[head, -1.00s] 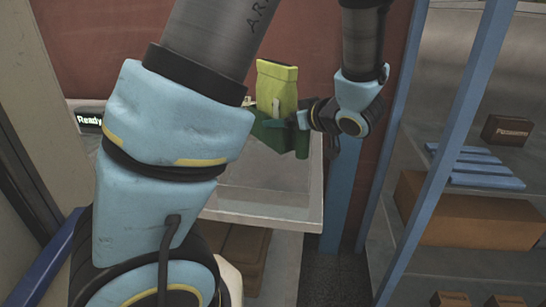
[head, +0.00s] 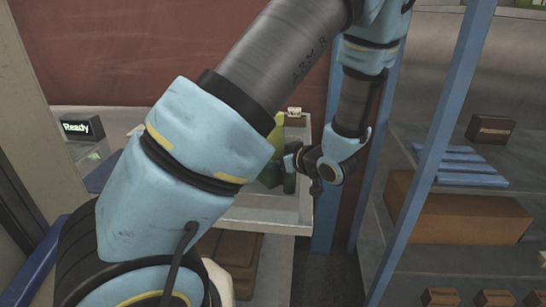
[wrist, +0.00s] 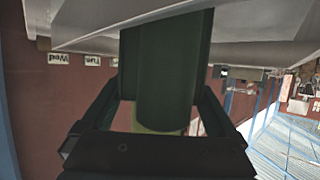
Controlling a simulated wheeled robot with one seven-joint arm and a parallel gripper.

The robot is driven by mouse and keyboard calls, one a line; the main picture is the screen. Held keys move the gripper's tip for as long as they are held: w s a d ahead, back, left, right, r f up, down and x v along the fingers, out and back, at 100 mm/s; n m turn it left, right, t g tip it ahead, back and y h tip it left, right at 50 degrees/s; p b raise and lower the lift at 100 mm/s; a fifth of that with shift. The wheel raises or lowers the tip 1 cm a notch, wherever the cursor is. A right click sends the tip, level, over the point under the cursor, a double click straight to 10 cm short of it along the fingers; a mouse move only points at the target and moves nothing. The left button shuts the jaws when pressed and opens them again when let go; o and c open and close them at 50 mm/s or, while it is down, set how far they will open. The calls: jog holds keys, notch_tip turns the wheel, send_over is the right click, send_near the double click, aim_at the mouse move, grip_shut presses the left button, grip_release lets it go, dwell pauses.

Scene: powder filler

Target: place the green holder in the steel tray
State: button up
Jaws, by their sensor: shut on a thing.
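The dark green holder (head: 270,176) is over or in the far part of the steel tray (head: 262,214), partly hidden behind my arm in the head view. A yellow-green piece (head: 279,127) stands up from it. My gripper (head: 290,164) is at the holder's right side. In the wrist view my gripper (wrist: 161,90) is shut on the holder (wrist: 168,60), with a finger on each side. The holder's far end there is close to a grey surface. I cannot tell if it touches the tray floor.
A small display reading "Ready" (head: 76,128) is at the left. A blue post (head: 440,150) stands right of the tray. Beyond it, shelves hold a brown box (head: 460,215) and blue slats (head: 463,165). Day labels (wrist: 92,62) show upside down in the wrist view.

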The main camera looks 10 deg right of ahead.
jog(key=shift+f, duration=0.2)
jog(key=o, duration=1)
jog(key=shift+o, duration=0.2)
jog(key=shift+r, duration=0.1)
jog(key=shift+s+d+r, duration=0.1)
jog(key=shift+r, duration=0.05)
jog(key=b+v, duration=0.1)
jog(key=v, duration=1)
jog(key=shift+s+d+b, duration=0.2)
jog(key=shift+s+b, duration=0.1)
jog(key=shift+b, duration=0.05)
jog(key=shift+r, duration=0.1)
